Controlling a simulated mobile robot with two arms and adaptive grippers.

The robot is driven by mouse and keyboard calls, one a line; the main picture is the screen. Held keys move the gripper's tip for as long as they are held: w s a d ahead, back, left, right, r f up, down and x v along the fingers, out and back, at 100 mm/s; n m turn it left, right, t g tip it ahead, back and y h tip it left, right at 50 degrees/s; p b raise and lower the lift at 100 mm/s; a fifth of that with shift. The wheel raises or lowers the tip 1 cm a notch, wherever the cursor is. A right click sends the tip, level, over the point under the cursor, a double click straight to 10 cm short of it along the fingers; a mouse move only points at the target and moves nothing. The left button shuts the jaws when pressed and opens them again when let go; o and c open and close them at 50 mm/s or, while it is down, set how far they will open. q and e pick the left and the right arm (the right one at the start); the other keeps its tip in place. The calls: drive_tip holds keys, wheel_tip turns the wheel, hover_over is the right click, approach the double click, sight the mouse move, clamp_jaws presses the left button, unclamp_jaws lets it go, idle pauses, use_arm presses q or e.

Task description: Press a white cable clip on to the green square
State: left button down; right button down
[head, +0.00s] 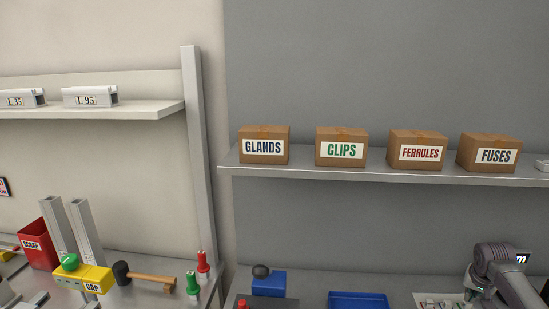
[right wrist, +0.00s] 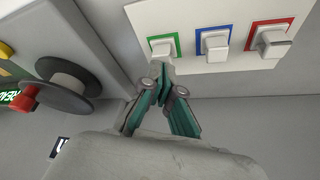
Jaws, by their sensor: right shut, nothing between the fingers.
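In the right wrist view, a white panel (right wrist: 190,14) carries a green square (right wrist: 177,45), a blue square (right wrist: 198,43) and a red square (right wrist: 251,38). A white clip (right wrist: 161,46) sits within the green outline. Similar white clips sit on the blue (right wrist: 215,44) and red (right wrist: 273,43) squares. My right gripper (right wrist: 164,69) is shut and empty, its tips right at the lower edge of the clip on green. Whether they touch it I cannot tell. In the head view my right arm (head: 503,262) is at the lower right. My left gripper is out of view.
In the right wrist view a dark spool (right wrist: 68,90) stands left of my gripper. In the head view, a shelf (head: 380,176) holds boxes, one marked CLIPS (head: 341,148). A blue tray (head: 358,300) and a mallet (head: 150,280) lie below.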

sight(468, 303)
drive_tip(key=shift+f, duration=0.4)
drive_tip(key=shift+s+a+f, duration=0.1)
drive_tip(key=shift+s+f, duration=0.05)
drive_tip(key=shift+s, duration=0.05)
idle(1.4)
wheel_tip(468, 303, up, 2)
drive_tip(key=shift+w+r+p, duration=0.15)
drive_tip(key=shift+r+p, duration=0.05)
drive_tip(key=shift+p, duration=0.85)
wheel_tip(468, 303, up, 5)
drive_tip(key=p, duration=0.5)
drive_tip(key=shift+f, duration=0.1)
